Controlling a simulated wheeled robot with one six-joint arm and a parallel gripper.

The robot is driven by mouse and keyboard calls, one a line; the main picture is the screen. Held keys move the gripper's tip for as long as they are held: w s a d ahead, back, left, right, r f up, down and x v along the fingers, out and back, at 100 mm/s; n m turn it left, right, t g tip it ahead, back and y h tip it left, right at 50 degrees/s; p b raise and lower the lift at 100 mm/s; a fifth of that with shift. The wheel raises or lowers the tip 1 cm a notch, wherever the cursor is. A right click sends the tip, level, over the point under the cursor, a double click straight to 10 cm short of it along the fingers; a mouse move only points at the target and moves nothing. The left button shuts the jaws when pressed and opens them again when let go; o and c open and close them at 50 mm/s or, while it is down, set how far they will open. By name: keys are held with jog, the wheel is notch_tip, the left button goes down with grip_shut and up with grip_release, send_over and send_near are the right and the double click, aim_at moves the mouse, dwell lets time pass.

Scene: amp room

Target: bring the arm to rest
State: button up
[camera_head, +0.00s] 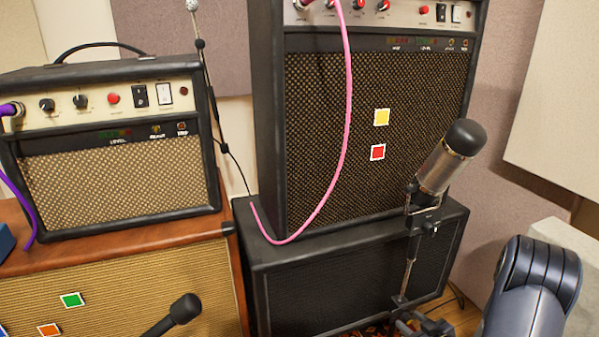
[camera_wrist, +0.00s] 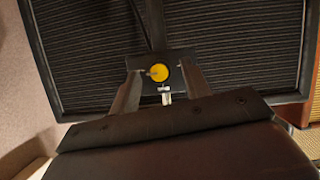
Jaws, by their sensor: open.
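In the wrist view my gripper (camera_wrist: 160,68) is open, with its two fingers apart. A grey part with a round yellow disc (camera_wrist: 158,73) shows between the fingers; I cannot tell what it is or whether they touch it. Behind it is a dark speaker cabinet with a ribbed grille (camera_wrist: 90,50). In the head view a dark grey link of my arm (camera_head: 535,285) is at the lower right, beside the black cabinet. My gripper is not in the head view.
A microphone on a stand (camera_head: 447,160) rises before the tall black amp (camera_head: 320,150), left of my arm. A pink cable (camera_head: 346,110) hangs down that amp. A smaller amp (camera_head: 115,180) stands at left. Another microphone (camera_head: 180,310) is at the bottom. A wall panel (camera_head: 560,90) is at right.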

jog(key=shift+a+f+n+h+b, duration=0.2)
jog(key=shift+n+h+b, duration=0.3)
jog(key=shift+b, duration=0.45)
jog(key=shift+s+d+r, duration=0.2)
jog(key=shift+s+r, duration=0.1)
jog(key=shift+r, duration=0.05)
jog(key=shift+s+d+r+p, duration=0.1)
jog(key=shift+s+r+p, duration=0.05)
jog(key=shift+s+p, duration=0.35)
jog(key=shift+s+d, duration=0.1)
jog(key=shift+d, duration=0.05)
